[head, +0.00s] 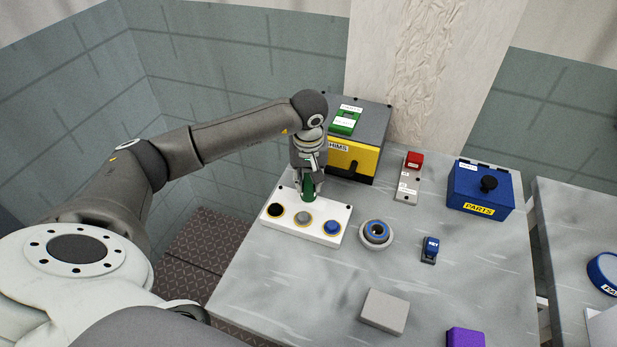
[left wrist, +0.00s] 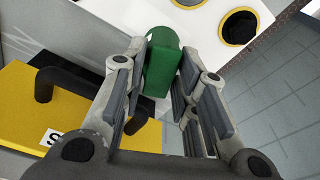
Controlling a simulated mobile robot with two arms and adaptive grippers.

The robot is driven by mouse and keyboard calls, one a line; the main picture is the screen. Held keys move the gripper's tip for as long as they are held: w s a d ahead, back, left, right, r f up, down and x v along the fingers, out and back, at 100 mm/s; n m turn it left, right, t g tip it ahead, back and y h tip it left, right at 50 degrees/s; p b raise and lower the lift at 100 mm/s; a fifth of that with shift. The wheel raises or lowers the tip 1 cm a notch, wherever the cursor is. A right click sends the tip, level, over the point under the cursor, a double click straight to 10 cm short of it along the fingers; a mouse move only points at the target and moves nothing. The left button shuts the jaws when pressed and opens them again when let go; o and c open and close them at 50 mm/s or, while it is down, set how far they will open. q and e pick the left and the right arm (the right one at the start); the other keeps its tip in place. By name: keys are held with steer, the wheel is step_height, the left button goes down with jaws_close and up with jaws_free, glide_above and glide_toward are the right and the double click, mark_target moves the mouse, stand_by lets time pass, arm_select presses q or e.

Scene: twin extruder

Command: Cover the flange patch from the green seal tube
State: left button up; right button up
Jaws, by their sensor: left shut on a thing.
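My left gripper (head: 307,182) is shut on the green seal tube (head: 308,190), at the back edge of a white rack. In the left wrist view the green tube (left wrist: 163,66) sits between the finger pads of the gripper (left wrist: 160,85). The white rack (head: 326,239) shows a black round opening (head: 275,210), a grey cap (head: 302,219) and a blue cap (head: 332,227). I cannot tell whether the tube still touches the rack. The round flange (head: 365,240), with a blue ring and dark centre, stands on the table right of the rack. My right gripper is not in view.
A yellow and grey SHIMS box (head: 354,161) stands close behind the gripper. A red-button plate (head: 408,190), a blue PARTS box (head: 481,190), a blue KEY piece (head: 430,249), a grey block (head: 384,311) and a purple block (head: 466,338) stand on the table. The front middle is mostly clear.

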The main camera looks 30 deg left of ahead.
arm_select(q)
steer(key=shift+s+f+b, duration=0.1)
steer(key=shift+f+b, duration=0.15)
steer(key=shift+b, duration=0.1)
stand_by(0.7)
steer(key=shift+r, duration=0.15)
stand_by(0.3)
steer(key=shift+s, duration=0.1)
steer(key=shift+s+d+r, duration=0.2)
steer(key=shift+s, duration=0.4)
steer(key=shift+d, duration=0.1)
steer(key=shift+w+d+f, duration=0.2)
steer(key=shift+w+d, duration=0.05)
steer(key=shift+d, duration=0.2)
